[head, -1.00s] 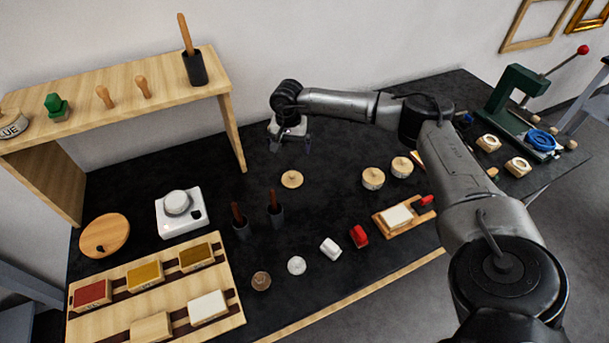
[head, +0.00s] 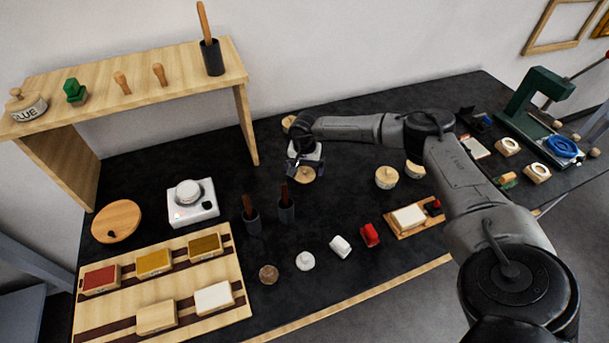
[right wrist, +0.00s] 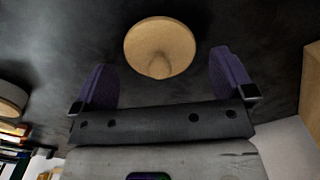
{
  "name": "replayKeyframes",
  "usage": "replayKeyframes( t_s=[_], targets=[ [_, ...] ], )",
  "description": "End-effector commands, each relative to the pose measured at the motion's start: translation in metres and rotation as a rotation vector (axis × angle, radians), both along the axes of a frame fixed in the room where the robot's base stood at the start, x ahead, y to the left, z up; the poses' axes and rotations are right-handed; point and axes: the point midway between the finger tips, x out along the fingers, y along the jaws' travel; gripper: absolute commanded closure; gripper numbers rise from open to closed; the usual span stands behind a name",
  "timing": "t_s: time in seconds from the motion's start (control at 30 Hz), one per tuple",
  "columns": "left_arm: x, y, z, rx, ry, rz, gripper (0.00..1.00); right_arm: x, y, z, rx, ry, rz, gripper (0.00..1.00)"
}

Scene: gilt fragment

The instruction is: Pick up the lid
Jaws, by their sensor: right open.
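The lid (head: 306,175), a pale wooden disc with a knob, lies on the dark table, partly covered by my gripper in the head view. It shows whole in the right wrist view (right wrist: 160,42), its knob toward the gripper. My right gripper (head: 306,166) is open and empty, close to the lid. In the right wrist view the two purple fingers (right wrist: 163,78) stand apart, with the lid ahead of and roughly between them; I see no contact. My left gripper is not in view.
Two wood-topped jars (head: 387,177) stand right of the lid. Two dark cups with handles (head: 286,209) stand in front of it. A wooden-topped thing (head: 288,122) is partly hidden behind my wrist. A wooden shelf (head: 180,83) stands at the left; a white scale (head: 193,213) sits before it.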

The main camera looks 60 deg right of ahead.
Motion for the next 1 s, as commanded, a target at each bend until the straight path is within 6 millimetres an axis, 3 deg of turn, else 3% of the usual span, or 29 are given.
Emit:
replayKeyframes(
  t_s=[0.17,0.47,0.9,1.0],
  targets=[
    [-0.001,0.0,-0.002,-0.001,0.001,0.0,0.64,0.0,0.0,-0.015,0.0,0.001,0.0,0.0],
    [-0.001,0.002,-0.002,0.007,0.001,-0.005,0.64,0.0,0.0,-0.017,-0.001,0.0,0.0,0.01],
    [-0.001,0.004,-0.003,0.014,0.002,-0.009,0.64,0.0,0.0,-0.017,-0.001,0.0,-0.001,0.43],
    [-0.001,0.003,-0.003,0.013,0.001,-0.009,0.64,0.0,0.0,-0.017,-0.001,0.0,-0.001,0.48]
  ],
)
